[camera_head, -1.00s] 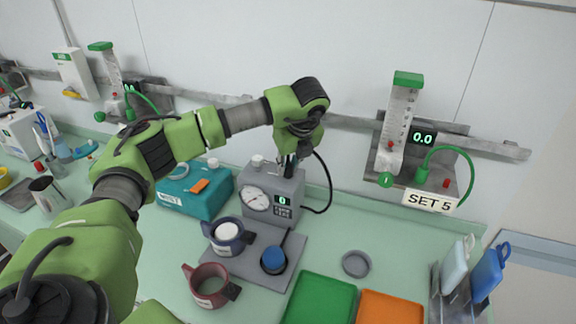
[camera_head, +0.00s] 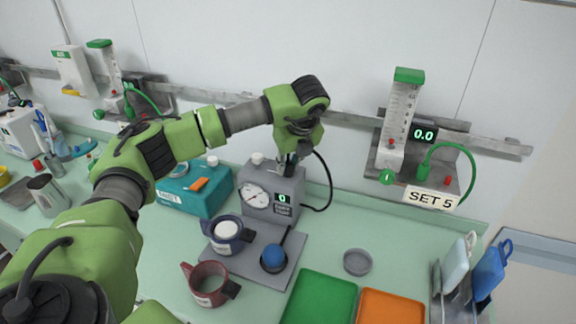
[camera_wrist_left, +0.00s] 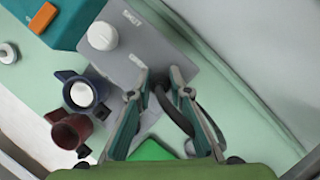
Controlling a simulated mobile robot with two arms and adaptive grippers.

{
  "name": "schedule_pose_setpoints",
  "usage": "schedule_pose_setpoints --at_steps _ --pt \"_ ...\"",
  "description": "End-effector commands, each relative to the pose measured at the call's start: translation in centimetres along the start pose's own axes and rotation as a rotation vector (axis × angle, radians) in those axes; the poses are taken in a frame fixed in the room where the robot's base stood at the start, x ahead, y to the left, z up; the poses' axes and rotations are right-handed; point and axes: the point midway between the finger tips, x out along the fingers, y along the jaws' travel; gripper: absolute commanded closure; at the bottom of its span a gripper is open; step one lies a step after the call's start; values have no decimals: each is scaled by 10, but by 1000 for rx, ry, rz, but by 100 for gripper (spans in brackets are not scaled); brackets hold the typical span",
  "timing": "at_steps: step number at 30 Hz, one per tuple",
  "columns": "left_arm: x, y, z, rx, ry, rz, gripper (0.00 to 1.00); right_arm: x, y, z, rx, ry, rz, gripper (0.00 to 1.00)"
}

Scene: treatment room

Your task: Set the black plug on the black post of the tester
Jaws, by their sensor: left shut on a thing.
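The tester (camera_head: 258,182) is a grey box with a round dial, a small display reading 0 and a white knob on top. Its grey top also shows in the wrist view (camera_wrist_left: 150,48). My left gripper (camera_head: 288,165) points down at the right part of the tester's top. In the wrist view the left gripper (camera_wrist_left: 160,84) is shut on the black plug (camera_wrist_left: 157,92), mostly hidden between the fingers. A black cable (camera_head: 328,182) loops from there down the tester's right side. The black post is hidden; I cannot tell whether the plug touches it. My right gripper is not in view.
A teal box (camera_head: 190,193) stands left of the tester. In front are a blue cup (camera_head: 226,246), a dark red cup (camera_head: 209,293) and a blue-topped round piece (camera_head: 273,258). Green (camera_head: 320,300) and orange (camera_head: 390,308) trays lie front right. A flowmeter (camera_head: 398,120) hangs on the wall.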

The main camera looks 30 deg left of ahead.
Motion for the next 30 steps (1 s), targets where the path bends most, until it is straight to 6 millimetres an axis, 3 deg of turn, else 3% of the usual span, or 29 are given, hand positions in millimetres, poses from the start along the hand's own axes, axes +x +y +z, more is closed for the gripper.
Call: schedule_pose_setpoints --at_steps 11,12,14,30 --pt "0 0 0 1 0 0 99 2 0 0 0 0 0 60" --pt "0 0 0 1 0 0 77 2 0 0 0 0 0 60" --pt "0 0 0 0 0 0 62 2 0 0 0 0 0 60" --pt "-8 0 4 0 0 0 62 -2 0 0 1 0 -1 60"
